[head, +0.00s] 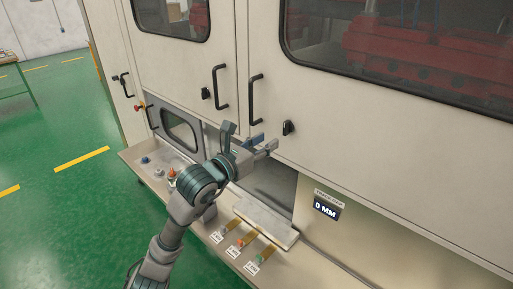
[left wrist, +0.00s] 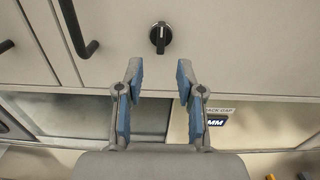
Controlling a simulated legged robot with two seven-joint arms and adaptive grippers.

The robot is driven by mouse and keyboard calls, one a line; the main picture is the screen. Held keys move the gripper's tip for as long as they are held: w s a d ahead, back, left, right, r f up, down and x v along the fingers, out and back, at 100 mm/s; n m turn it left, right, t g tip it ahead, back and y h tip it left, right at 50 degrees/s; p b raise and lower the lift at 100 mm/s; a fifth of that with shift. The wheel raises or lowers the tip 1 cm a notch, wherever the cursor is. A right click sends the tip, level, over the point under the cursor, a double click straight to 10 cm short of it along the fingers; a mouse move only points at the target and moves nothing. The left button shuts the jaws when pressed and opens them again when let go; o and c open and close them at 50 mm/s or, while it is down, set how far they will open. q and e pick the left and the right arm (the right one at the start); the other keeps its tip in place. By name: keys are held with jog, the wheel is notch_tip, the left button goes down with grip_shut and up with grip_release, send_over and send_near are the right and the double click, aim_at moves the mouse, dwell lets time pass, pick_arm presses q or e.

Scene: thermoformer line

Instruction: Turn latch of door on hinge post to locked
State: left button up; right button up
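The right-hand cream door (head: 370,140) carries a black rotary latch (head: 288,128) near its lower left corner. In the left wrist view the latch (left wrist: 160,38) is a round black base with a short grip standing upright. A second black latch (head: 206,93) sits on the neighbouring door (head: 190,65). I cannot tell which door is on a hinge post. My left gripper (head: 250,138) is open and empty, lower left of the right door's latch and apart from it. In the left wrist view its blue-padded fingers (left wrist: 158,80) point toward that latch. My right gripper is not in view.
Black bar handles (head: 253,91) (head: 220,87) flank the door seam. Below is a ledge (head: 330,230) with coloured tagged pieces, knobs and a raised pale block (head: 265,218). A gap display (head: 326,208) reads 0 MM. Green floor lies open at left.

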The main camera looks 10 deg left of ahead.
pick_arm(q)
jog(key=v, duration=0.3)
jog(key=shift+s+a, duration=0.2)
jog(key=shift+s, duration=0.05)
jog(key=shift+d, duration=0.1)
